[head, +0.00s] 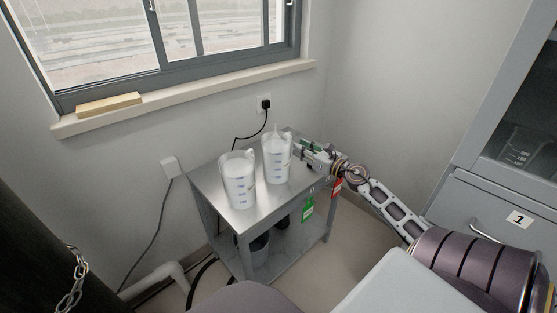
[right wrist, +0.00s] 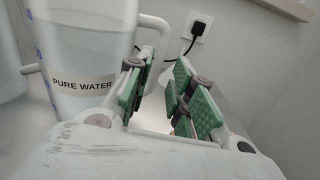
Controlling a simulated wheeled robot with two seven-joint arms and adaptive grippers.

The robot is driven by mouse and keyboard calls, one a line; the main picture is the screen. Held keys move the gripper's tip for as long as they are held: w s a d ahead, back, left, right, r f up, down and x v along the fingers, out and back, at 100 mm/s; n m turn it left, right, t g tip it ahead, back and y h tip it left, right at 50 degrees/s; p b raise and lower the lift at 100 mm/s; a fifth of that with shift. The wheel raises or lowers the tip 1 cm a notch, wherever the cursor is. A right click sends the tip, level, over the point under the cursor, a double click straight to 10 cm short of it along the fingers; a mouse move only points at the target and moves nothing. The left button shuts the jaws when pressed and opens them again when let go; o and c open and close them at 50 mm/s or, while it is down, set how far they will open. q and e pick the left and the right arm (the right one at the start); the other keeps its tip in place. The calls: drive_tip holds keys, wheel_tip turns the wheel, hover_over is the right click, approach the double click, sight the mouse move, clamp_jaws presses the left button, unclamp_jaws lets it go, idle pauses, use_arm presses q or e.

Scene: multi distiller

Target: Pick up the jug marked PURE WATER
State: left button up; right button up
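The jug marked PURE WATER (right wrist: 84,60) is a clear, white-looking measuring jug with blue marks. Its label faces my right wrist camera at the left of that view. In the head view it appears to be the right-hand jug (head: 277,160), upright on the small steel table. My right gripper (head: 308,149) is just right of this jug, at about its height. In the right wrist view the green-padded fingers (right wrist: 160,95) are apart. The jug's handle (right wrist: 158,24) reaches toward them, its lower part partly hidden behind the left finger; contact cannot be told. My left gripper is not in view.
A similar jug (head: 239,182) stands close on the left of the steel table (head: 262,213). A wall socket with a black plug (head: 265,104) is behind. Green (head: 307,209) and red (head: 337,188) tags hang at the table's right side. A grey cabinet (head: 490,190) stands right.

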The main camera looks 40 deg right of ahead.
drive_tip(key=shift+w, duration=0.4)
drive_tip(key=shift+w+a, duration=0.1)
drive_tip(key=shift+w, duration=0.05)
drive_tip(key=shift+w+a, duration=0.2)
drive_tip(key=shift+w, duration=1.05)
drive_tip(key=shift+w+a, duration=0.2)
drive_tip(key=shift+w, duration=1)
clamp_jaws()
drive_tip(key=shift+r, duration=0.2)
